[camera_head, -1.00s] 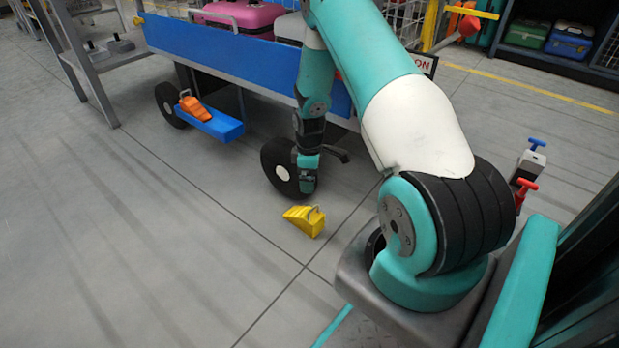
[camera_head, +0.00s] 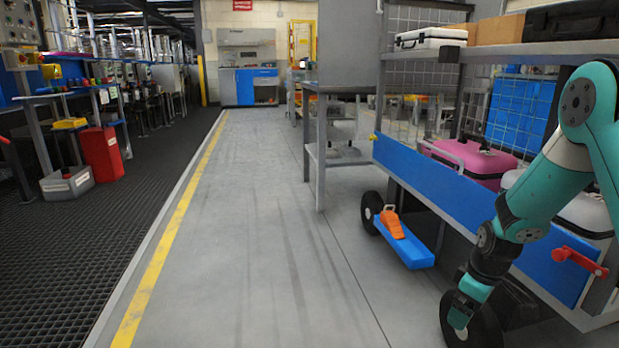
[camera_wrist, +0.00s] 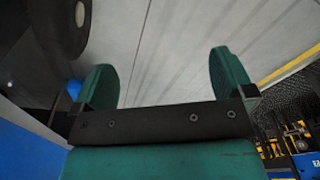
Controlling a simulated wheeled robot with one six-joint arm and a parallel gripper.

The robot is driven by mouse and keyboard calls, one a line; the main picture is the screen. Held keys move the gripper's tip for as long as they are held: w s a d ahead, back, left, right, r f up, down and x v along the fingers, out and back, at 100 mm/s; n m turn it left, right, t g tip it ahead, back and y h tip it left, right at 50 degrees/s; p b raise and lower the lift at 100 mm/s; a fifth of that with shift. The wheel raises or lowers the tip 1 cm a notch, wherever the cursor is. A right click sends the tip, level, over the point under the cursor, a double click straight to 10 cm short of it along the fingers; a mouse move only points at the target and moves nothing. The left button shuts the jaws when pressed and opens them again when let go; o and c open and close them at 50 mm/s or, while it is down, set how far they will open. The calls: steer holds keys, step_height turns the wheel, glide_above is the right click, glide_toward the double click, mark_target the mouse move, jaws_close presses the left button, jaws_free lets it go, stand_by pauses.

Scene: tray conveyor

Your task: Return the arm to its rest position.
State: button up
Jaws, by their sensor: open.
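My arm (camera_head: 545,190) reaches down at the right of the head view, in front of a cart with a blue side panel (camera_head: 480,220). In the wrist view my gripper (camera_wrist: 165,80) shows two teal fingers spread wide apart with nothing between them. Bare grey floor lies beyond the fingers. In the head view the gripper end hangs low beside a black cart wheel (camera_head: 484,333), and its fingers are hard to make out there.
An orange wedge (camera_head: 391,225) sits on a blue step (camera_head: 411,252) at the cart's side. The cart carries a pink case (camera_head: 470,160). A red bin (camera_head: 102,153) stands left. The grey aisle (camera_head: 260,220) is clear.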

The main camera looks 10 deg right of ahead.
steer(key=s+a+r+y+p, duration=0.15)
steer(key=s+a+r, duration=0.25)
steer(key=a+r, duration=0.6)
steer(key=s+a+r+p, duration=0.35)
steer(key=a+r, duration=0.45)
steer(key=r, duration=0.3)
steer(key=s+a+r+y+p, duration=0.1)
steer(key=s+a+r, duration=0.35)
steer(key=s, duration=0.35)
steer(key=s+a+r+y+p, duration=0.1)
steer(key=s+a+r+p, duration=0.15)
steer(key=s+r, duration=0.4)
step_height(320, 180, up, 38)
steer(key=s+a+p, duration=0.1)
steer(key=p, duration=3.6)
steer(key=shift+s+f+g, duration=0.2)
steer(key=shift+s+g, duration=0.15)
steer(key=shift+g, duration=0.05)
